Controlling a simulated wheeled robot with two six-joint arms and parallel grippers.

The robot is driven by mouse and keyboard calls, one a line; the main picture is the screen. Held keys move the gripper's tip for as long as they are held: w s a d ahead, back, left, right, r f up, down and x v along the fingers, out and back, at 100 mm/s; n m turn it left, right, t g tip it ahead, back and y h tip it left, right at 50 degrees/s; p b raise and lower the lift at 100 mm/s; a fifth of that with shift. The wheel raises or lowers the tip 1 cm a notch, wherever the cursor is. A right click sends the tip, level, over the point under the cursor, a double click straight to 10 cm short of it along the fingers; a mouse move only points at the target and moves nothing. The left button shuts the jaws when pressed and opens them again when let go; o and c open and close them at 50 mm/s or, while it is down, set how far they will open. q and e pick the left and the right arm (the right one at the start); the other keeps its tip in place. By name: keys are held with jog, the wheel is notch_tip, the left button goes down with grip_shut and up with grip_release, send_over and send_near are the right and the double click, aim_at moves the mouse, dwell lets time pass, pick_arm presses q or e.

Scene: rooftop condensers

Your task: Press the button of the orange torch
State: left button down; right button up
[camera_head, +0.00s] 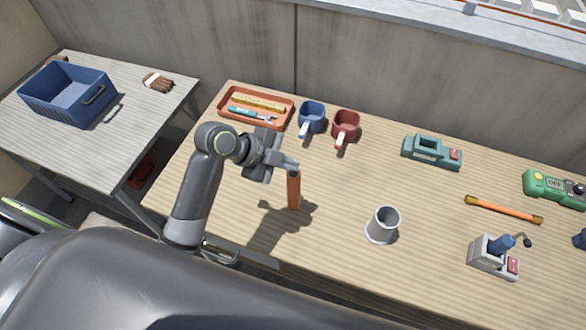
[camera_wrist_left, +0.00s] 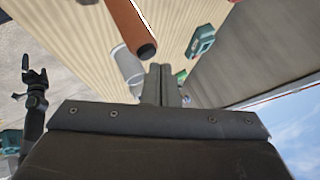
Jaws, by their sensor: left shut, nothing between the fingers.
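The orange torch (camera_head: 293,190) stands upright on the wooden workbench in the head view. My left gripper (camera_head: 292,166) is shut and empty, its fingertips at the top of the torch. The fingertips cover the torch's top there, and I cannot tell whether they touch it. In the left wrist view the torch (camera_wrist_left: 129,22) shows as an orange-brown cylinder with a black end, just beyond my shut fingers (camera_wrist_left: 161,84). I cannot make out its button. A dark jointed shape at the left of the wrist view may be my right arm; its jaws are unclear.
A grey cup (camera_head: 382,225) stands right of the torch. Behind are an orange tray (camera_head: 222,103), a blue mug (camera_head: 311,117) and a red mug (camera_head: 345,127). A teal device (camera_head: 431,152), an orange rod (camera_head: 503,209) and a grey vise (camera_head: 485,255) lie farther right.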

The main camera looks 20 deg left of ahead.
pick_arm(q)
notch_tip(320, 180, up, 6)
jog(key=p, duration=0.5)
dwell(0.5)
